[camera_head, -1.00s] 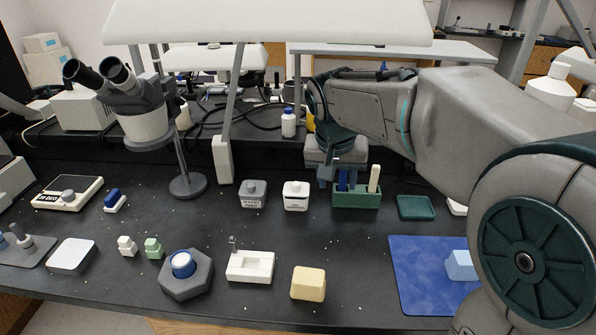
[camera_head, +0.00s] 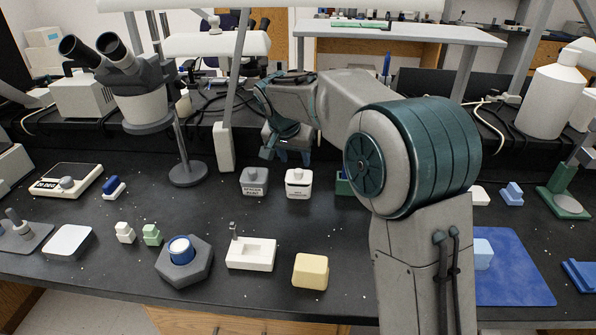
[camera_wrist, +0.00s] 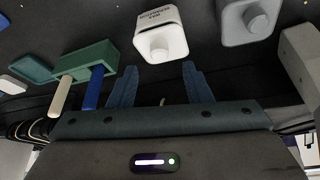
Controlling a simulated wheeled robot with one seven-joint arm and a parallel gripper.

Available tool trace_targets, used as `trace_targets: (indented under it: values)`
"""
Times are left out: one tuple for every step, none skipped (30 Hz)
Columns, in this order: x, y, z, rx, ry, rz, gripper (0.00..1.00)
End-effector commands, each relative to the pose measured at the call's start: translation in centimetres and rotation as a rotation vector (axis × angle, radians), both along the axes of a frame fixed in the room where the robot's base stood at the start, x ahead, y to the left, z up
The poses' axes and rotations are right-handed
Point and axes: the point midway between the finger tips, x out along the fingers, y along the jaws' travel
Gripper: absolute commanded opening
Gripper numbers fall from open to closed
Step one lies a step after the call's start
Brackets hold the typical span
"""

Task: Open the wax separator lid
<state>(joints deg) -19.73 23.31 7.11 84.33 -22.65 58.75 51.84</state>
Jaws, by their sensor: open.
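The wax separator (camera_head: 298,188) is a small white jar with a dark-lettered label, standing upright on the black bench in the head view. Its white lid with a round knob is on. In the wrist view the wax separator (camera_wrist: 151,20) is near the top middle, its knob pointing toward my fingers. My gripper (camera_head: 287,154) is open and empty, above and behind the jar in the head view. In the wrist view the two blue-grey fingers of my gripper (camera_wrist: 160,76) stand apart, below the knob in the picture and not touching it.
A similar grey jar (camera_head: 254,186) stands close on the left. A green rack (camera_wrist: 92,60) holding a blue and a cream stick is on the other side, mostly hidden by my arm in the head view. A lamp post (camera_head: 223,147) rises behind left. A white tray (camera_head: 250,262) lies in front.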

Motion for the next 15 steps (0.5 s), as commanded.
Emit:
trace_targets:
  values:
    - [0.4,-0.2,-1.2,-0.002,0.004,-0.001,0.45]
    - [0.6,-0.3,-1.7,-0.001,0.002,-0.001,0.45]
    - [0.8,-0.4,-2.4,-0.001,0.001,-0.001,0.45]
    - [1.0,-0.5,-2.9,-0.002,0.003,-0.001,0.45]
    - [1.2,-0.5,-3.3,-0.001,0.001,-0.001,0.45]
    - [1.4,-0.6,-3.8,-0.001,0.001,0.0,0.45]
    - [1.5,-0.6,-4.1,-0.001,0.001,0.0,0.45]
    - [1.6,-0.7,-4.4,-0.001,0.001,-0.001,0.45]
    - [1.8,-0.8,-4.7,-0.001,0.001,0.0,0.45]
    - [1.9,-0.8,-4.9,-0.001,0.001,0.0,0.45]
    - [1.9,-0.8,-5.1,-0.001,0.001,0.0,0.45]
    - [2.0,-0.8,-5.2,0.0,0.0,0.0,0.45]
    - [2.0,-0.8,-5.3,0.0,0.0,0.0,0.45]
    - [2.1,-0.9,-5.4,0.0,0.0,0.0,0.45]
    - [2.1,-0.9,-5.4,0.0,0.0,0.0,0.45]
